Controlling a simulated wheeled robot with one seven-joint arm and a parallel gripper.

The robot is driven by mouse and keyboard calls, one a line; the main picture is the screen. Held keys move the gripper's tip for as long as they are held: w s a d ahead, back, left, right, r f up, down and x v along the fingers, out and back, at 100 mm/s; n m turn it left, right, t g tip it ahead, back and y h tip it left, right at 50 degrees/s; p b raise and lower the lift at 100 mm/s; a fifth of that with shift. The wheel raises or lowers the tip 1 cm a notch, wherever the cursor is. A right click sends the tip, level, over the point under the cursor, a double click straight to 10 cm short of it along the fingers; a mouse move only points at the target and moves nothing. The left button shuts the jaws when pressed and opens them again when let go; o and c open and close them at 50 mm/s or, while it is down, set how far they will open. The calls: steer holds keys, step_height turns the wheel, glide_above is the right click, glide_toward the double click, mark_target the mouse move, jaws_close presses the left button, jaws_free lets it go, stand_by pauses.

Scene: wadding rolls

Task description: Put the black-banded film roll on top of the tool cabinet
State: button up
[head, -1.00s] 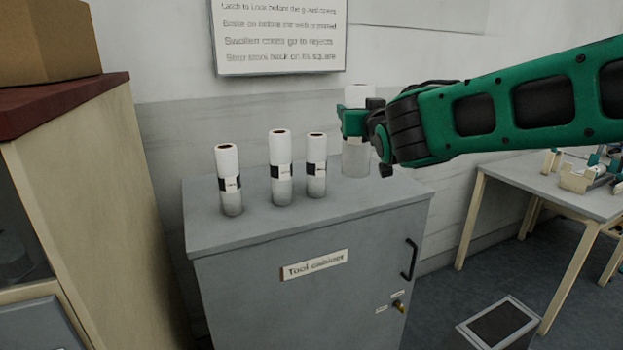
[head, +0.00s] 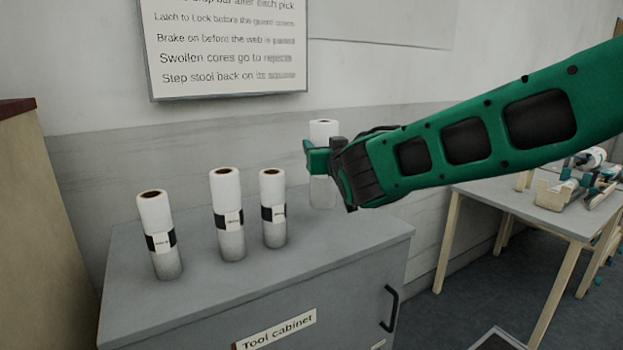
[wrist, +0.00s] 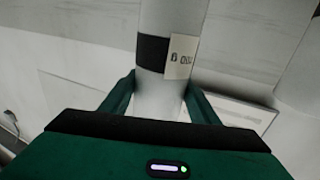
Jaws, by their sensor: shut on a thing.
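My gripper (head: 318,160) is shut on a white roll (head: 324,130), held upright over the back right part of the tool cabinet's top. In the wrist view this roll (wrist: 160,98) has a black band and a pale label, and stands between the two green fingers. In the head view my gripper hides its middle. The tool cabinet (head: 345,235) is grey with a flat top. I cannot tell whether the held roll's lower end touches the top. Three similar black-banded rolls stand upright on the cabinet: a left one (head: 156,212), a middle one (head: 227,190) and a right one (head: 273,188).
A wall sign (head: 225,50) hangs behind the cabinet. A work table (head: 520,207) with several items stands at the right. A tall wooden unit (head: 30,220) stands at the left. The cabinet's front top area is clear.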

steer(key=shift+s+f, duration=0.1)
steer(key=shift+f, duration=2.5)
steer(key=o, duration=1.7)
steer(key=shift+f, duration=0.15)
steer(key=shift+c, duration=0.2)
steer(key=v, duration=1.2)
